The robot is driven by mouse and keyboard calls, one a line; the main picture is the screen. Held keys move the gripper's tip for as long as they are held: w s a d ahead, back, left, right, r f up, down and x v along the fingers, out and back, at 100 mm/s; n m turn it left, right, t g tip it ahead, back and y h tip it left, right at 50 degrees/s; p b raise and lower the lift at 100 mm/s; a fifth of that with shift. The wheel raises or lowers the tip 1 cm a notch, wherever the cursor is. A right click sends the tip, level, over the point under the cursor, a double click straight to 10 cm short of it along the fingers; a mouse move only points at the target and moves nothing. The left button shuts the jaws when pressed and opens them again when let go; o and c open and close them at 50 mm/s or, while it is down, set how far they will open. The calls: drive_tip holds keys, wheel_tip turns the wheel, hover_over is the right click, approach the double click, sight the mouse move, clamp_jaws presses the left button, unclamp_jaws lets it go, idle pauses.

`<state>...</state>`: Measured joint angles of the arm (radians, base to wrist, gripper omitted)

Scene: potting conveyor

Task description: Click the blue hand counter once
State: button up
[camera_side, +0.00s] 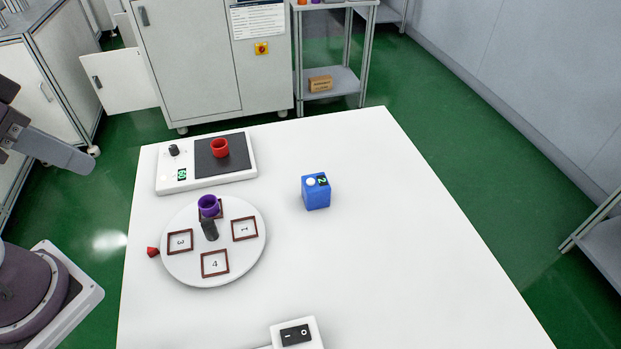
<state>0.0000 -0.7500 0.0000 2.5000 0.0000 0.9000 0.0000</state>
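The blue hand counter (316,192) stands upright on the white table, right of the turntable. It has a round white button (310,182) on top and a small dark display that appears to read 2. Nothing touches it. Part of my arm shows at the left edge, well away from the counter. My gripper's fingers cannot be made out in this view.
A white turntable (190,268) with numbered square frames holds a purple pot (208,205) and a dark post (210,231). Behind it, a red pot (219,147) sits on a white device (243,172). A switch box (297,333) is at the front. The table's right side is clear.

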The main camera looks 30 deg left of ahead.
clamp_jaws()
idle(1.4)
drive_tip(key=m+t+h, duration=0.1)
drive_tip(key=m+t, duration=0.2)
drive_tip(key=m, duration=0.8)
hover_over(311, 182)
wheel_tip(311, 182, down, 11)
drive_tip(key=shift+s+a, duration=0.15)
drive_tip(key=shift+s, duration=0.25)
drive_tip(key=shift+f, duration=0.1)
drive_tip(key=shift+f, duration=4.35)
drive_tip(key=shift+f, duration=0.1)
